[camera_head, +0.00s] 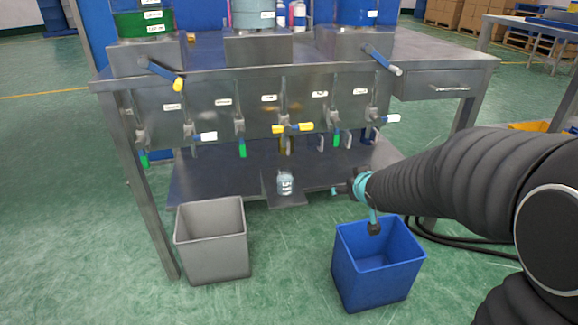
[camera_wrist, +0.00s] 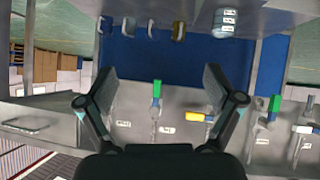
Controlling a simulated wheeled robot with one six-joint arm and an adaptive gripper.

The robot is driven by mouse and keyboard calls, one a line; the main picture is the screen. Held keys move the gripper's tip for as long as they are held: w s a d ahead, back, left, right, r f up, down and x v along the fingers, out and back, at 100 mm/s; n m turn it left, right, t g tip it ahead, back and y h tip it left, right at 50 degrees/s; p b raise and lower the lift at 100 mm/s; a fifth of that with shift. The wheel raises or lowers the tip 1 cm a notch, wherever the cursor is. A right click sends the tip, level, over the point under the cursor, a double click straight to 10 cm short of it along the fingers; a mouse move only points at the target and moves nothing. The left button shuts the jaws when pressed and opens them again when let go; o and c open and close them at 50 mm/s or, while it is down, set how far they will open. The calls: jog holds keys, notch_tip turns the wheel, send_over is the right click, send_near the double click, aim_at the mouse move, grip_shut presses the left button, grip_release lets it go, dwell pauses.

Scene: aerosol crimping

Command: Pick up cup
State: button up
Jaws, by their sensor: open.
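The cup (camera_head: 285,183) is a small pale, see-through container with dark marks. It stands upright on a small grey metal ledge (camera_head: 290,201) at the front of the table's lower shelf, below the row of valves. My gripper (camera_head: 356,208) is to the right of the cup, apart from it. In the wrist view, which is upside down, the cup (camera_wrist: 224,23) shows at the top, right of centre. My gripper (camera_wrist: 160,88) is spread open there with nothing between its fingers, and the cup lies beyond the fingertips.
Above the cup, the metal table (camera_head: 420,55) carries several valves with yellow, blue, white and green parts. A grey bin (camera_head: 212,240) stands at the front left. A blue bin (camera_head: 378,262) stands below my gripper. Green floor between the bins is clear.

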jog(key=w+a+f+n+y, duration=0.2)
jog(key=w+a+f+y, duration=0.1)
jog(key=w+a+f, duration=0.3)
jog(key=n+y+p, duration=0.1)
jog(key=y, duration=0.2)
send_near(289, 186)
jog(key=x, duration=0.5)
jog(key=f+x, duration=0.1)
jog(key=x, duration=0.1)
jog(key=shift+w+d, duration=0.1)
jog(key=shift+d, duration=0.15)
jog(key=shift+a+r+b+x, duration=0.1)
jog(key=shift+r+b+x, duration=0.15)
jog(key=shift+x, duration=1.25)
jog(key=shift+a+r+b+x, duration=0.1)
jog(key=shift+b+x, duration=0.1)
jog(key=shift+x, duration=1.25)
jog(key=shift+r, duration=0.1)
jog(key=c, duration=1.5)
